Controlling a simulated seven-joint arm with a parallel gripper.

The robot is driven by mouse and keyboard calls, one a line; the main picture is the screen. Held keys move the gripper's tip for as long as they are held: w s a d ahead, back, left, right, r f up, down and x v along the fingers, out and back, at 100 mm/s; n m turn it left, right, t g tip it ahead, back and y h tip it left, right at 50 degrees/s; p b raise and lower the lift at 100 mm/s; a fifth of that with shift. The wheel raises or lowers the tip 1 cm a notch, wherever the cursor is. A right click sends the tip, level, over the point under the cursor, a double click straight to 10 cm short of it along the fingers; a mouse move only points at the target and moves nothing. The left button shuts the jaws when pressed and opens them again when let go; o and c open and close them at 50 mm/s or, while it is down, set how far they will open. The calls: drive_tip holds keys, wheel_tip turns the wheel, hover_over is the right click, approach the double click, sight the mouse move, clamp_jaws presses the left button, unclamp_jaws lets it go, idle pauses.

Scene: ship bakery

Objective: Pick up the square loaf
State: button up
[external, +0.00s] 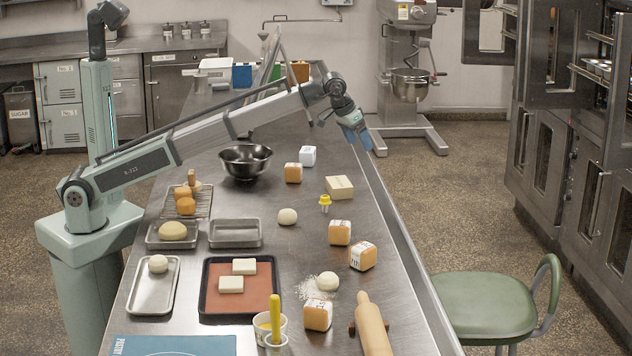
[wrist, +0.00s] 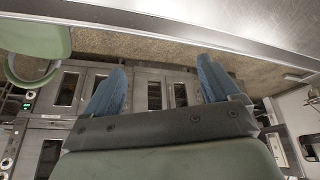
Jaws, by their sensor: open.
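Several square, orange-brown loaves with pale, marked faces stand on the steel table: one beyond the middle (external: 293,173), two at right centre (external: 339,233) (external: 363,256), and one near the front (external: 318,315). A white cube (external: 308,156) stands behind the farthest loaf. I cannot tell which one the task names. My gripper (external: 357,141) has blue fingers and hangs near the table's right edge, to the right of the white cube and apart from every loaf. In the wrist view its fingers (wrist: 160,85) are spread with nothing between them; no loaf shows there.
A cream block (external: 340,187), a yellow-topped tool (external: 325,201) and a dough ball (external: 287,216) lie mid-table. A steel bowl (external: 245,161) is farther left, trays (external: 153,285) nearer. A rolling pin (external: 372,325) lies at the front. A green stool (external: 484,302) stands right of the table.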

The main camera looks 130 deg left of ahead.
drive_tip(key=s+a+n, duration=0.2)
drive_tip(key=s+a, duration=0.3)
drive_tip(key=s, duration=0.6)
drive_tip(key=n+g+h, duration=0.2)
drive_tip(key=n+h, duration=0.3)
drive_tip(key=n, duration=0.3)
hover_over(294, 164)
wheel_tip(294, 164, down, 2)
drive_tip(key=shift+n, duration=0.3)
drive_tip(key=f, duration=0.7)
drive_tip(key=shift+s+d+f, duration=0.1)
drive_tip(key=shift+d+f, duration=0.3)
drive_tip(key=shift+a+f, duration=0.2)
drive_tip(key=shift+f, duration=2.85)
drive_tip(key=c, duration=1.1)
